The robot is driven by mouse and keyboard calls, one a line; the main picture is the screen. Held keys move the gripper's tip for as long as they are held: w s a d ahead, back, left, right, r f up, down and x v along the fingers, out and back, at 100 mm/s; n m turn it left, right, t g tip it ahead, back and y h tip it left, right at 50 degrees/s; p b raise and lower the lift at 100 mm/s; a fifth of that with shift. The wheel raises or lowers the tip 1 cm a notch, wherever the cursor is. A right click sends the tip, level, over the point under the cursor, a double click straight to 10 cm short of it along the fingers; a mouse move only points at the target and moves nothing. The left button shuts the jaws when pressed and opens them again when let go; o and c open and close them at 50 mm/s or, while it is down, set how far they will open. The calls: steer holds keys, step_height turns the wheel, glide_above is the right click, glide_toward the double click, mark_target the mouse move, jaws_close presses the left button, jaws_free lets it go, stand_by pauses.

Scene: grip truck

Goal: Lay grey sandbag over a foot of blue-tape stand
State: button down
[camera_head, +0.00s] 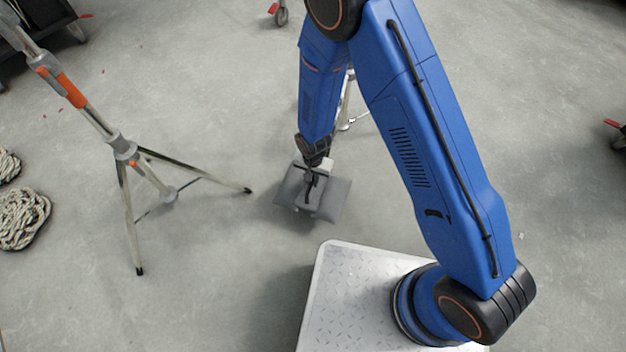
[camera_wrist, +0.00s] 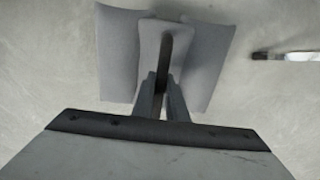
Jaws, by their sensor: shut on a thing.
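The grey sandbag (camera_head: 330,203) is below my arm in the head view, its two halves hanging either side of a middle strap. My gripper (camera_head: 312,180) is shut on that strap from above. The wrist view shows the sandbag (camera_wrist: 207,62) beyond the fingers (camera_wrist: 163,95). I cannot tell how far the bag is above the floor. A tripod stand (camera_head: 345,112) is mostly hidden behind my arm; no blue tape shows. In the wrist view a dark-tipped stand foot (camera_wrist: 262,56) lies right of the bag, apart from it; I cannot tell whose.
A stand with orange tape (camera_head: 71,90) is at the left, one foot (camera_head: 247,190) reaching toward the sandbag. Coiled ropes (camera_head: 22,218) lie at the far left. Red-handled casters (camera_head: 280,14) show at the back. The floor between is clear.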

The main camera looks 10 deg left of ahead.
mark_target(313, 189)
steer(key=shift+f, duration=2.6)
stand_by(0.7)
steer(key=c, duration=1.7)
jaws_free()
steer(key=shift+f, duration=0.1)
step_height(313, 189, up, 18)
steer(key=shift+f, duration=0.25)
